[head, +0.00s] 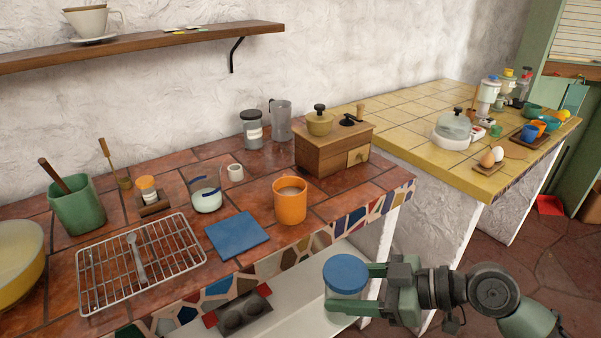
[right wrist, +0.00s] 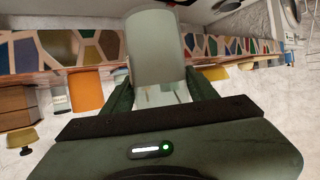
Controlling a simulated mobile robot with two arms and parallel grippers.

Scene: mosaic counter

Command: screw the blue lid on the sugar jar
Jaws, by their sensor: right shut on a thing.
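My right gripper (head: 357,290) holds a pale, clear-walled jar, seemingly the sugar jar (head: 343,298), from its right side. It holds it in the air in front of the counter's front edge. The blue lid (head: 346,273) lies level over the top of this jar. I cannot tell how tightly it sits. In the right wrist view, which is upside down, the pale body of the jar (right wrist: 155,47) shows between the two fingers, and the lid is hidden. My left gripper is not in view.
On the tiled counter (head: 240,290) stand an orange mug (head: 291,205), a blue board (head: 237,235), a wire rack (head: 175,260), a glass with a blue band (head: 206,195) and a wooden grinder box (head: 325,150). A white shelf (head: 315,290) lies below. A yellow-tiled counter (head: 400,120) is behind.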

